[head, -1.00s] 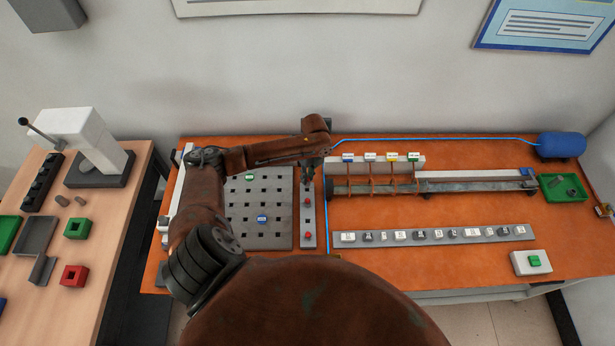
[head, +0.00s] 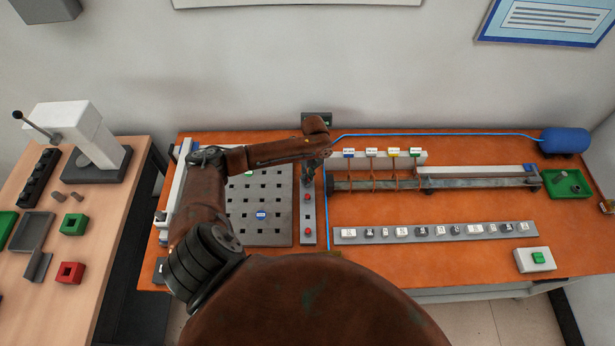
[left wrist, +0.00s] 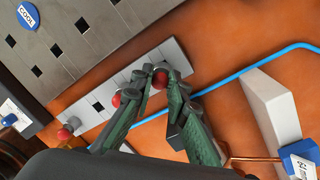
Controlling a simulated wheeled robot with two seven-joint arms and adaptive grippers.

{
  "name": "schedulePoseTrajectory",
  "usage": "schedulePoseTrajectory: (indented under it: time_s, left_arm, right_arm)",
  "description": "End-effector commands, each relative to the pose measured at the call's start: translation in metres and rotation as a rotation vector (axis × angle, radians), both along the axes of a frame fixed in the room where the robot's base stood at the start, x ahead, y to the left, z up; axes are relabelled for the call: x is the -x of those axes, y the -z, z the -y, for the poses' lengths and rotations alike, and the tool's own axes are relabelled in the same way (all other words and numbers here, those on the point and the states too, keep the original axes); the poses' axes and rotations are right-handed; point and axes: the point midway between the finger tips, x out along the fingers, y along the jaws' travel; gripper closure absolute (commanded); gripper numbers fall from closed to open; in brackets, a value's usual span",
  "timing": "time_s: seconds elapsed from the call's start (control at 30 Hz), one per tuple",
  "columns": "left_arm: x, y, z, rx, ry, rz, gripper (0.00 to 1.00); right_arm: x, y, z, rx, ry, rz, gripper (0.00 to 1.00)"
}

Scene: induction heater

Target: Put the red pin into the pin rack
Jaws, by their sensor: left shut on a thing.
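The pin rack (head: 308,212) is a narrow grey strip with square holes, beside the perforated grey board; it also crosses the left wrist view (left wrist: 83,115). Two red-headed pins stand in it, one mid-strip (head: 307,197) and one near its front end (head: 308,231). My left gripper (head: 309,180) is over the strip's far part. In the left wrist view its fingertips (left wrist: 161,70) are shut on a red pin (left wrist: 160,82), whose round head shows between them. The pin's lower end is hidden, so I cannot tell whether it is in a hole. My right gripper is out of view.
The perforated board (head: 260,205) lies left of the rack. A blue tube (head: 430,135) runs behind and right of it. A coil stand with coloured tags (head: 376,160) and a labelled strip (head: 435,233) are to the right.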

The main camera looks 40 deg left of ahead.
Motion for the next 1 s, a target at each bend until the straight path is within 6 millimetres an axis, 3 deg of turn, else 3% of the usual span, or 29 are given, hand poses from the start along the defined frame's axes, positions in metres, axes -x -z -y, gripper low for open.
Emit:
schedulePoseTrajectory:
  time_s: [0.93, 0.97, 1.0]
  left_arm:
    - [-0.0001, 0.0090, 0.0004, 0.000, 0.001, 0.000, 1.00]
    - [-0.0001, 0.0090, 0.0004, 0.000, 0.001, 0.000, 0.84]
    - [-0.0001, 0.0089, 0.0004, 0.000, 0.001, 0.000, 0.82]
  right_arm:
    - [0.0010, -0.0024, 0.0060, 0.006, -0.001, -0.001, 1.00]
    - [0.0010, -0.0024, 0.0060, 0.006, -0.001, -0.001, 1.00]
    - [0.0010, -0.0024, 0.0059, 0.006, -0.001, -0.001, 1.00]
